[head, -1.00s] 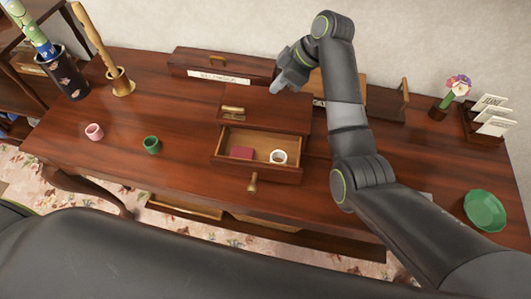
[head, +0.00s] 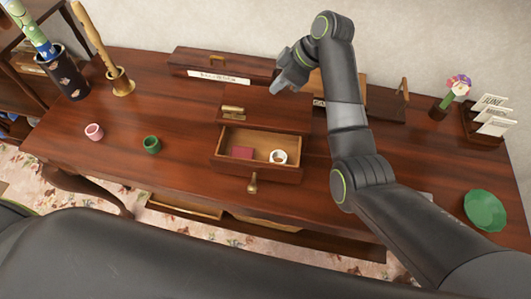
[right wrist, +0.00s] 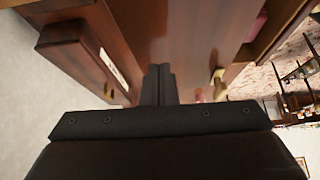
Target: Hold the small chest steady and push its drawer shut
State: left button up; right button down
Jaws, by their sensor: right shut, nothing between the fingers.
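The small chest (head: 270,105) is dark reddish wood and stands on the desk. Its lower drawer (head: 238,171) is pulled out toward me, with a brass knob on its front. A dark red block (head: 242,153) and a white ring-shaped item (head: 278,156) lie in the drawer. A closed upper drawer has a brass pull (head: 233,110). My right gripper (head: 283,86) is over the back of the chest, pointing down; the right wrist view shows its fingers (right wrist: 159,84) together and empty. Whether it touches the chest is unclear. My left gripper is not in view.
A long wooden box (head: 215,64) lies behind the chest. The desk's front left is clear.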

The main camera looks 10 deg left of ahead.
jog(key=shift+f+b, duration=0.35)
jog(key=shift+f, duration=0.65)
jog(key=shift+s+f, duration=0.15)
jog(key=shift+f, duration=0.15)
dwell(0.6)
